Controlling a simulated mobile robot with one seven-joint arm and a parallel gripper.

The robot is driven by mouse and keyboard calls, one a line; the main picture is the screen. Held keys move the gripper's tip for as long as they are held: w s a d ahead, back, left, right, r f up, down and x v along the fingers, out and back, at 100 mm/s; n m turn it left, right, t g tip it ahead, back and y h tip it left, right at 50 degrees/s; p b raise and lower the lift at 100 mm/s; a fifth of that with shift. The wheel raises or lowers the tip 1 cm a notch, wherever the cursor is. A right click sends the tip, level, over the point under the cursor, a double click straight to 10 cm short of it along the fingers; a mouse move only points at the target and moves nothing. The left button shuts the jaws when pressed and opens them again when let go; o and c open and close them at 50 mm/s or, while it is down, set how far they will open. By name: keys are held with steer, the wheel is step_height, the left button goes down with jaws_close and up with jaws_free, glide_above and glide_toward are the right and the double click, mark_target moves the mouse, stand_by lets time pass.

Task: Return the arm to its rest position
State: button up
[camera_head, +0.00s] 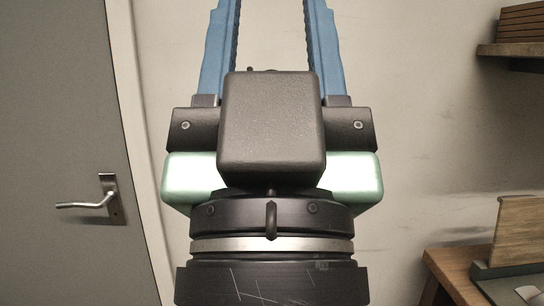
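My gripper (263,22) fills the middle of the head view, close to the camera and pointing up. Its two blue fingers stand apart, with bare wall showing between them. The fingertips run out past the top edge of the picture. Nothing shows between the visible parts of the fingers. The black, boxy gripper body and the round wrist below it hide the middle of the scene.
A grey door (60,130) with a metal handle (95,204) is at left. A wooden shelf (515,50) holding brown slabs (522,22) is at upper right. A wooden table (450,262) at lower right bears an upright wooden piece (515,232) on a dark base. Plain wall lies between.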

step_height(320, 180, up, 16)
steer(key=p, duration=1.4)
steer(key=shift+r, duration=0.15)
